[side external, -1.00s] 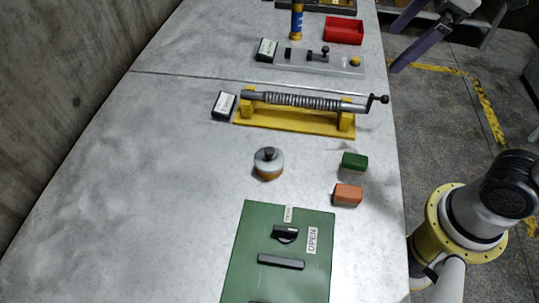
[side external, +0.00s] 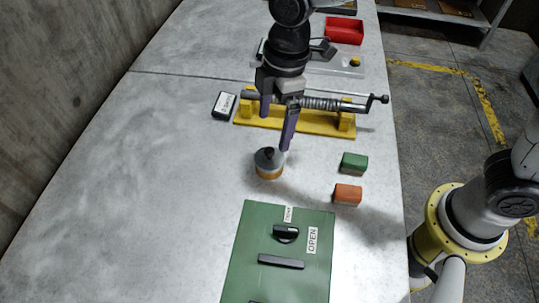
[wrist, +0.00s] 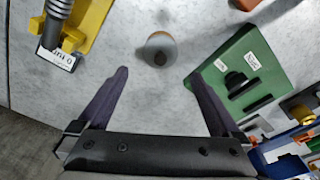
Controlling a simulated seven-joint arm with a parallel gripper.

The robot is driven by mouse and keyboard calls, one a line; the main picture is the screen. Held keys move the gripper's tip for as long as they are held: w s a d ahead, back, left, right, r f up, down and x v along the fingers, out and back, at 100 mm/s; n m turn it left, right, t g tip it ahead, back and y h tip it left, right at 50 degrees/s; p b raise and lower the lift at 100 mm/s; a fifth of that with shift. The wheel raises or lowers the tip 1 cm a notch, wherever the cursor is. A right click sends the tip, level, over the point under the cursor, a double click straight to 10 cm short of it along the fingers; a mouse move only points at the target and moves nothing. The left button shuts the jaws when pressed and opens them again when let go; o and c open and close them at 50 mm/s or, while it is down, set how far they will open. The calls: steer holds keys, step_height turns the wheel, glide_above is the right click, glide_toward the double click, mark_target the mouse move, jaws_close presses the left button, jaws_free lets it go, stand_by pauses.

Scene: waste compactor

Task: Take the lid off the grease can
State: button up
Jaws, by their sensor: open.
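The grease can (side external: 269,171) is a small round can with an orange-brown body, standing upright on the table. Its grey lid (side external: 264,157) with a dark knob is on top. In the wrist view the lid (wrist: 160,47) shows from above, beyond the fingertips and roughly midway between them. My gripper (side external: 275,132) is open and empty, with its two purple fingers pointing down. It is above the can and, in the side view, one fingertip overlaps the can's upper right edge; I cannot tell whether they touch.
A green panel (side external: 248,250) with a black knob and handle lies in front of the can. A green block (side external: 354,163) and an orange block (side external: 347,194) are to its right. A yellow stand (side external: 285,119) with a spring rod is behind. The table's left side is clear.

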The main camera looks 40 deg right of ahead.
mark_target(270, 150)
steer(key=f, duration=0.5)
steer(key=a+f, duration=0.1)
steer(key=f, duration=0.2)
steer(key=shift+c, duration=0.3)
steer(key=c, duration=1.1)
steer(key=shift+c, duration=0.2)
